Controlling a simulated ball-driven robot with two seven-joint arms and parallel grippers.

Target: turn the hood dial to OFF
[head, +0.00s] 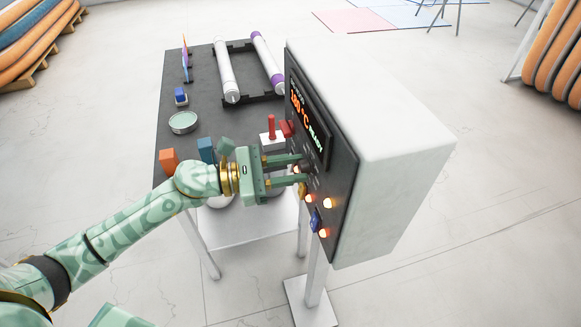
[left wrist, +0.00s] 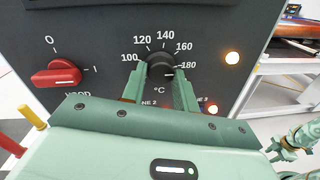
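The hood dial (left wrist: 57,75) is a red knob at the left in the left wrist view, between marks 0 and I; its handle lies roughly level, toward I. In the head view it is a red knob (head: 287,129) at the panel's far side. My left gripper (head: 304,168) is at the panel, right of the hood dial in the wrist view. Its fingers (left wrist: 161,82) are apart, on either side of the black temperature dial (left wrist: 161,60); whether they touch it is unclear.
The panel's display (head: 308,118) glows orange and green. Several lit orange lamps (head: 327,203) and a blue knob (head: 315,220) sit nearer me. A red-handled lever (head: 271,130) stands on the dark table (head: 205,120) beside the panel. Two rollers (head: 227,72) lie behind.

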